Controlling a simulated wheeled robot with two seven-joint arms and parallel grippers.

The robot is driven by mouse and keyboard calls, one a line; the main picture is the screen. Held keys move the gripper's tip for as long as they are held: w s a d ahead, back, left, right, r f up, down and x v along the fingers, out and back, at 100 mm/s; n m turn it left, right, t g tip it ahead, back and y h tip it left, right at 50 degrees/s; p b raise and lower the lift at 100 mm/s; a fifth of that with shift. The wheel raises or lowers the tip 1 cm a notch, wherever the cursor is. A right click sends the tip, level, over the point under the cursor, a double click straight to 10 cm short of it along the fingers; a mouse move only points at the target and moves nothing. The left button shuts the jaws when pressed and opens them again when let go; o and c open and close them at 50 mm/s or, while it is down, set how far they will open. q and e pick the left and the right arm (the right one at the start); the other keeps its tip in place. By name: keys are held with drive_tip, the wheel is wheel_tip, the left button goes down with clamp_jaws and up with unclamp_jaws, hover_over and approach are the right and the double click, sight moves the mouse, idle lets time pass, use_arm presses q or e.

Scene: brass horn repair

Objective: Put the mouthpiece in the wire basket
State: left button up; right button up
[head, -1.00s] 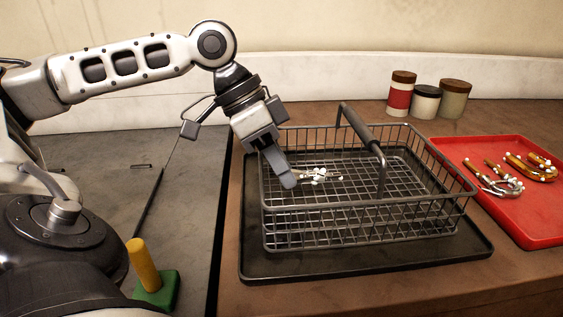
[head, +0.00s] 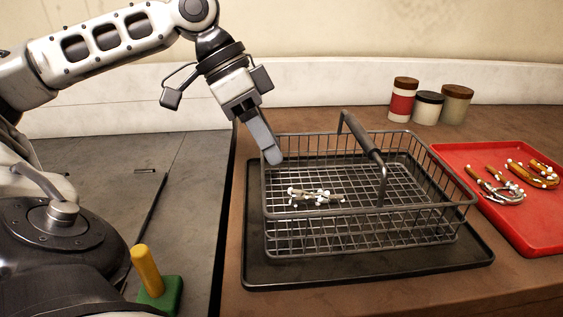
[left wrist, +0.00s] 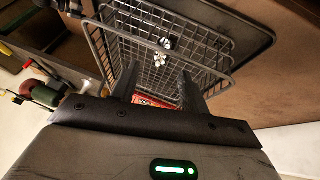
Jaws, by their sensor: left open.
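The wire basket (head: 365,222) is dark metal with a raised handle. A small silvery piece with white knobs, seemingly the mouthpiece (head: 316,196), lies inside it, toward the left of the basket floor; its exact outline is hard to make out. It also shows in the left wrist view (left wrist: 163,58) inside the basket mesh. My left gripper (head: 272,158) is open and empty, above the basket's left back corner, apart from the piece. Its two fingers (left wrist: 158,90) stand apart in the left wrist view. My right gripper is not in view.
The basket stands on a dark tray (head: 260,275). A red tray (head: 530,232) with curved metal parts lies to the right. Several lidded jars (head: 428,106) stand at the back. A green block with a yellow peg (head: 148,270) is at front left.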

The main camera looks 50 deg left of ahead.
use_arm(q)
drive_tip(key=v, duration=0.6)
drive_tip(key=shift+a+r+p, duration=0.2)
drive_tip(key=shift+r+p, duration=0.15)
drive_tip(key=shift+s+f, duration=0.1)
drive_tip(key=shift+s, duration=0.05)
